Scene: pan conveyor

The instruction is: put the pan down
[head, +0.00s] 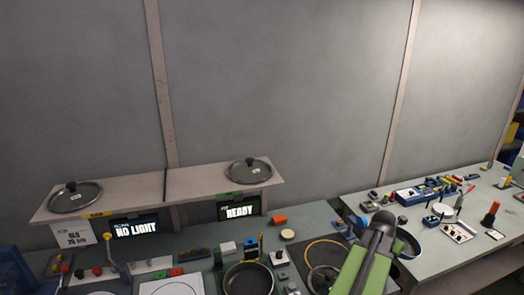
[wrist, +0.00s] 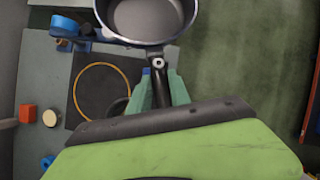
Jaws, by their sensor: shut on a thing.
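A dark pan with a grey inside (wrist: 148,18) fills the top of the wrist view, cut off by its upper edge. My gripper (wrist: 160,88) is shut on its dark handle. In the head view my gripper (head: 378,225) is at the lower right, with part of the held pan (head: 408,243) showing behind the arm. A dark square mat with a yellow ring (wrist: 76,92) lies below and left of the pan in the wrist view. In the head view the ring (head: 325,241) is just left of my arm, partly hidden by it.
Another dark pan (head: 248,279) stands on the bench further left. A shelf (head: 210,187) with two lids (head: 75,197) is above two screens reading NO LIGHT and READY. An orange block (wrist: 27,113) and a cream disc (wrist: 50,118) are near the mat. A second bench (head: 430,255) holds small tools.

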